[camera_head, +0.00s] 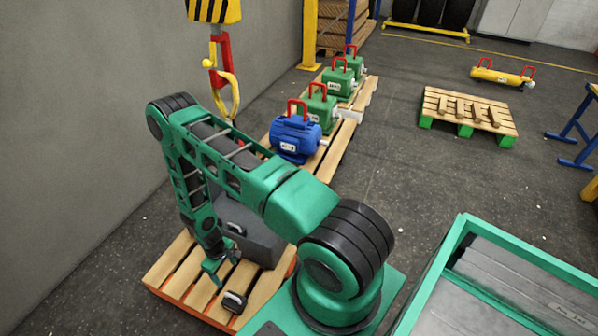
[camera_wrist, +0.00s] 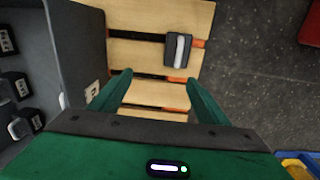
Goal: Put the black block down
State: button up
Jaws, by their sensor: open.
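A black block (camera_wrist: 171,52) with a pale strip on its top lies on the wooden pallet (camera_wrist: 135,55) in the wrist view, near the pallet's right side. In the head view, the black block (camera_head: 233,302) is near the pallet's front edge. My gripper (camera_wrist: 158,78) is open above the pallet, with nothing between its fingers. The block appears beyond the fingertips in the wrist view, apart from them. In the head view, my gripper (camera_head: 222,266) is above and slightly left of the block.
A grey box (camera_head: 262,242) stands on the pallet behind the gripper. It holds several black blocks (camera_wrist: 20,85) in the wrist view. A crane hook (camera_head: 222,85) hangs behind my arm. Blue (camera_head: 296,137) and green motors stand on a farther pallet. Open floor lies right.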

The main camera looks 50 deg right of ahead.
jog(key=w+d+r+m+h, duration=0.15)
jog(key=d+r, duration=0.25)
jog(key=r, duration=0.6)
jog(key=w+d+r+y, duration=0.1)
jog(key=w+d+r, duration=0.25)
jog(key=r, duration=0.55)
jog(key=s+d+r+m, duration=0.1)
jog(key=s+d+r, duration=0.15)
jog(key=r, duration=0.65)
jog(key=s+d+r+m, duration=0.1)
jog(key=d+r, duration=0.3)
jog(key=r, duration=0.5)
jog(key=s+d+r+m, duration=0.3)
jog(key=s+r+m, duration=0.2)
jog(key=s+r, duration=1.45)
jog(key=s+a+r+m+y, duration=0.1)
jog(key=s+a+r, duration=0.1)
jog(key=s, duration=0.7)
jog(key=shift+r, duration=0.9)
jog(key=shift+s, duration=0.1)
